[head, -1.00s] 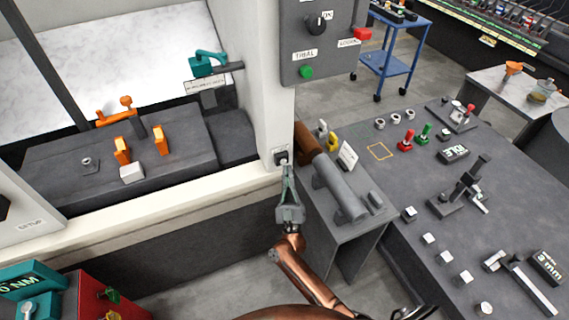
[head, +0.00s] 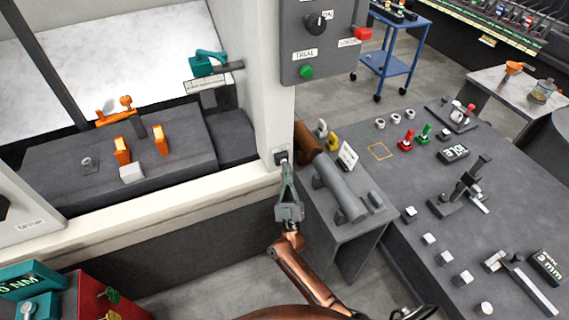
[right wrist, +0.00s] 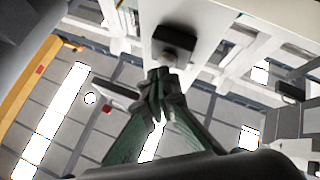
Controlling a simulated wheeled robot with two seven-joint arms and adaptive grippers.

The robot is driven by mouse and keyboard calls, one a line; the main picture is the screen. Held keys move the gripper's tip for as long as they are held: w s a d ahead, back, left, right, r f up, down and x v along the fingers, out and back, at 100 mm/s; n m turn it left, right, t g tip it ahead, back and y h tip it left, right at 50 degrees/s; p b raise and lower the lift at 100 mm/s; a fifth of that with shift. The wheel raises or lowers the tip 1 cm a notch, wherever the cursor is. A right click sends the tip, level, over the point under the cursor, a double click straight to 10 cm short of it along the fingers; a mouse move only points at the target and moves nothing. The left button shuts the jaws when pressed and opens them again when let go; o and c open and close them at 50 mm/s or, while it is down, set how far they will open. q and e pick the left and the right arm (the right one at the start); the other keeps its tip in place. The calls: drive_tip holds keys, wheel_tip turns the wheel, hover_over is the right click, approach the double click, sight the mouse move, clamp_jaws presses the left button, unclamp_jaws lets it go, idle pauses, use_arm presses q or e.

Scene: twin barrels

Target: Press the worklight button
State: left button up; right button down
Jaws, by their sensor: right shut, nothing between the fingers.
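A small dark box (head: 280,155), apparently the worklight button's housing, sits low on the white post's corner. It has a pale spot at its lower edge. In the right wrist view the dark box (right wrist: 176,40) is just beyond the fingertips, on a white surface. My right gripper (head: 284,164) is shut and empty, its green fingers pointing up at the box. In the right wrist view the fingertips (right wrist: 161,76) are together just below the box. Whether they touch the button I cannot tell; they partly cover its face. My left gripper is not in view.
A grey panel (head: 322,40) with a dark knob, a green button and a red button hangs above on the white post (head: 265,80). A grey bench (head: 362,226) with a grey cylinder stands right of my gripper. A large control table (head: 440,235) lies farther right.

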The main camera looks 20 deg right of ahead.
drive_tip(key=shift+w, duration=0.35)
idle(0.6)
drive_tip(key=shift+s, duration=0.2)
drive_tip(key=shift+s+p, duration=0.35)
drive_tip(key=shift+s, duration=0.25)
drive_tip(key=shift+s, duration=0.1)
drive_tip(key=shift+s+p, duration=1.5)
drive_tip(key=shift+s, duration=1.45)
